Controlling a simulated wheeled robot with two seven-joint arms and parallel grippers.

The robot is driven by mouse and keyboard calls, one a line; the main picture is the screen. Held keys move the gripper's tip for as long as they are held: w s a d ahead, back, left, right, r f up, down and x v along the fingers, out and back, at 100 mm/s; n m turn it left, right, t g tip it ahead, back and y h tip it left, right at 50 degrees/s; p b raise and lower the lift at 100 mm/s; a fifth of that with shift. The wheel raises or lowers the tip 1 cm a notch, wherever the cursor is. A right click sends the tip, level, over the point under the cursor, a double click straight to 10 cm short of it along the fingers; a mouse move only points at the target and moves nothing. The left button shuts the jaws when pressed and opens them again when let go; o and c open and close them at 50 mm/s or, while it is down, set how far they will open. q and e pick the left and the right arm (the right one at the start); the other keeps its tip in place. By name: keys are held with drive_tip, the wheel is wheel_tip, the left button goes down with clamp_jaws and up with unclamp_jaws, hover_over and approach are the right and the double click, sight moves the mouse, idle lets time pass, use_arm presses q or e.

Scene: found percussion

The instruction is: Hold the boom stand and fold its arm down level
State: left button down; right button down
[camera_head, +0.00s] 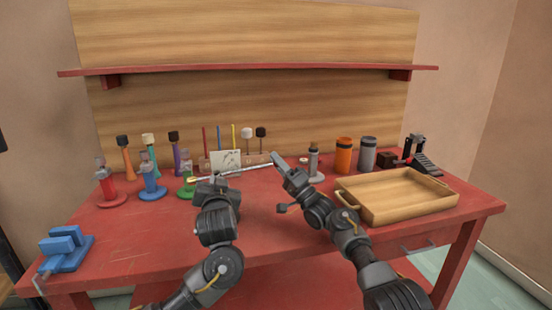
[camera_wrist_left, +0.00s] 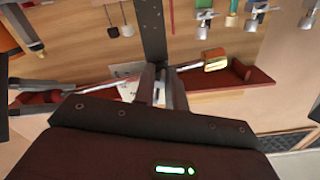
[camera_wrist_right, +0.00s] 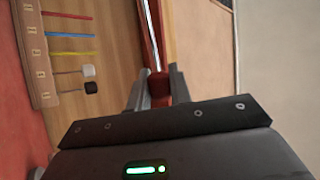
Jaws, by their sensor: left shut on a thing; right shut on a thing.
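The boom stand's thin silver arm (camera_head: 245,169) reaches from a brass weight (camera_head: 193,181) at its left end to my right gripper. In the head view it slopes slightly upward to the right. My left gripper (camera_head: 220,179) is shut on the stand's dark post (camera_wrist_left: 151,30), which shows best in the left wrist view; the brass weight (camera_wrist_left: 215,60) is beside it there. My right gripper (camera_head: 277,160) is shut on the arm near its right end; the rod (camera_wrist_right: 151,40) shows between its fingers in the right wrist view. The stand's base is hidden behind my left arm.
Red, blue and green stands (camera_head: 151,182) are at the left, near a blue vise (camera_head: 65,247). A white card (camera_head: 226,160) and several mallets are behind the arm. An orange canister (camera_head: 343,156) and a wooden tray (camera_head: 367,213) are at the right. The front middle table is bare.

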drive_tip(key=shift+f, duration=0.15)
drive_tip(key=c, duration=1.3)
unclamp_jaws()
drive_tip(key=shift+o, duration=0.2)
drive_tip(key=shift+s+d+f, duration=0.1)
drive_tip(key=shift+s+f, duration=0.05)
drive_tip(key=shift+f, duration=0.05)
drive_tip(key=s+d, duration=0.8)
drive_tip(key=d, duration=0.1)
drive_tip(key=shift+s+d+f, duration=0.15)
drive_tip(key=shift+s, duration=0.15)
